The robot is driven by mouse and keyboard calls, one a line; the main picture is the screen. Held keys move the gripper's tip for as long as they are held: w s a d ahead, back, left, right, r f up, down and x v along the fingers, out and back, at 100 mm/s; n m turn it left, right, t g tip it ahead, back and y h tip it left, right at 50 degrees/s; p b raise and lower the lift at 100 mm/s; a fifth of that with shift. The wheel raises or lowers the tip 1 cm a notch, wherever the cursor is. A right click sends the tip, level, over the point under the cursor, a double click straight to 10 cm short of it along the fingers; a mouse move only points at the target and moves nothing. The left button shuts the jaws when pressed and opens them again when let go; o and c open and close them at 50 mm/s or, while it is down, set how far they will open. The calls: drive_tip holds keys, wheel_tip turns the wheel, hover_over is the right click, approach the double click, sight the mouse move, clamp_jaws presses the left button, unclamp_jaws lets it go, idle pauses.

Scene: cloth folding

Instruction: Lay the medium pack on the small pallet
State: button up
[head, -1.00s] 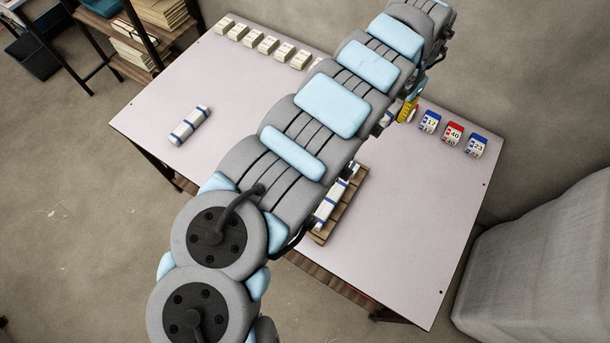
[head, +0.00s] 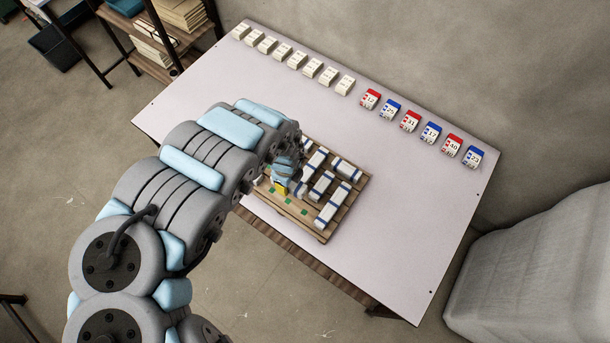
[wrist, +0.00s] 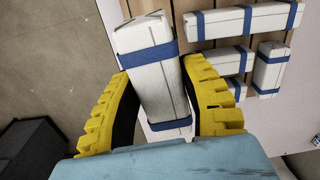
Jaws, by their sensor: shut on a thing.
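My gripper (head: 283,183) is over the left part of the wooden pallet (head: 308,223) at the table's front edge. In the wrist view its yellow fingers (wrist: 160,78) are shut on the sides of a white pack (wrist: 151,36) with blue bands. In the head view the arm and gripper mostly hide this pack. The pallet's slats also show in the wrist view (wrist: 183,9). Several other white packs with blue bands (head: 333,206) lie on the pallet, in different directions. Green marks show on bare boards along its front left. I cannot tell the held pack's height above the boards.
The pale table (head: 410,230) is clear to the right of the pallet. A row of small white blocks (head: 312,67) and red and blue numbered blocks (head: 431,132) stands along the back edge. A grey covered bulk (head: 540,260) stands beyond the right edge.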

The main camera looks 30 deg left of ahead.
drive_tip(key=shift+m, duration=0.5)
drive_tip(key=a+f+b, duration=0.1)
drive_tip(key=b, duration=0.2)
drive_tip(key=a+f+b, duration=0.1)
drive_tip(key=a+b, duration=0.1)
drive_tip(key=b, duration=0.1)
drive_tip(key=a+f+b, duration=0.1)
drive_tip(key=b, duration=0.3)
drive_tip(key=shift+w+a+f, duration=0.25)
drive_tip(key=shift+w, duration=0.15)
drive_tip(key=w+a+f+b, duration=0.6)
drive_tip(key=b, duration=0.1)
drive_tip(key=shift+f, duration=0.2)
drive_tip(key=shift+w+a+f+b, duration=0.1)
drive_tip(key=shift+a+f+b, duration=0.1)
drive_tip(key=shift+f+b, duration=0.25)
drive_tip(key=shift+a+f+b, duration=0.15)
drive_tip(key=shift+f+b, duration=0.15)
drive_tip(key=shift+f, duration=1.15)
